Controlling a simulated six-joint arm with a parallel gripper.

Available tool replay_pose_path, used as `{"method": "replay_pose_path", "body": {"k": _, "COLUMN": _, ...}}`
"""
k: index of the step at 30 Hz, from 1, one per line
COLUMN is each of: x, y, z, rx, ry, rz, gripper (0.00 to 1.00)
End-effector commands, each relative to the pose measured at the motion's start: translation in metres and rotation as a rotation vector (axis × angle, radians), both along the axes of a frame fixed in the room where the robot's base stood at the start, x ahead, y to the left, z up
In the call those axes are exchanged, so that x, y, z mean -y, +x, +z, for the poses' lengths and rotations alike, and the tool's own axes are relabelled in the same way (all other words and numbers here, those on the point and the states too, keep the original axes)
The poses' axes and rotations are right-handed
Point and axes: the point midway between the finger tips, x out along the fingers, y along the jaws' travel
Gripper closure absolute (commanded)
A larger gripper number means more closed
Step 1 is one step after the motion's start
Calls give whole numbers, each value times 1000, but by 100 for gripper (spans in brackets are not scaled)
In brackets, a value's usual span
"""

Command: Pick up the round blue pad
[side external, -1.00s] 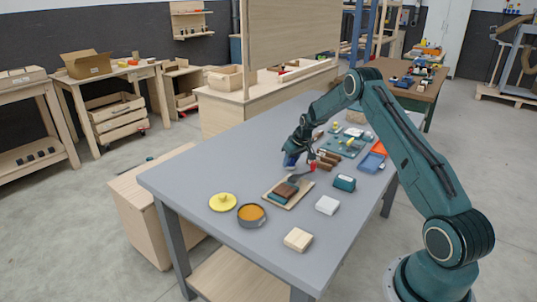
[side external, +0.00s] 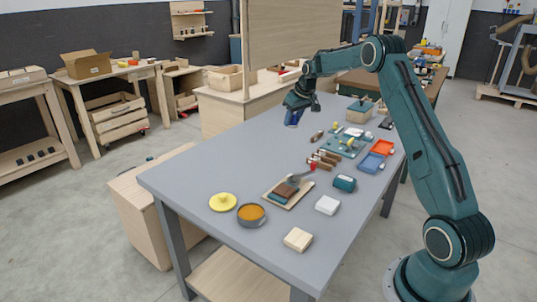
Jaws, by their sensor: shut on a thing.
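My gripper (side external: 295,110) is in the air above the far left part of the grey table (side external: 200,170). It is shut on a blue thing, which I take to be the round blue pad (side external: 292,119). Only its lower part shows below the fingers, and it is too small to make out its shape fully. It hangs clear of the tabletop objects.
A tan board (side external: 270,197) with a dark block and a grey tool lies mid-table. A yellow disc (side external: 223,202) and a pot (side external: 251,216) stand near it. The left side is clear.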

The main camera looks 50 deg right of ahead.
Motion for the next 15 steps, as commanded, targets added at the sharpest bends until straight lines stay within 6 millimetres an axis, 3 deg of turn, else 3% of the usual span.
{"method": "replay_pose_path", "body": {"k": 6, "x": 0, "y": 0, "z": 17, "rx": 1, "ry": -1, "rz": 1, "gripper": 86}}
{"method": "replay_pose_path", "body": {"k": 15, "x": 0, "y": 0, "z": 19, "rx": 0, "ry": 0, "rz": 1, "gripper": 86}}
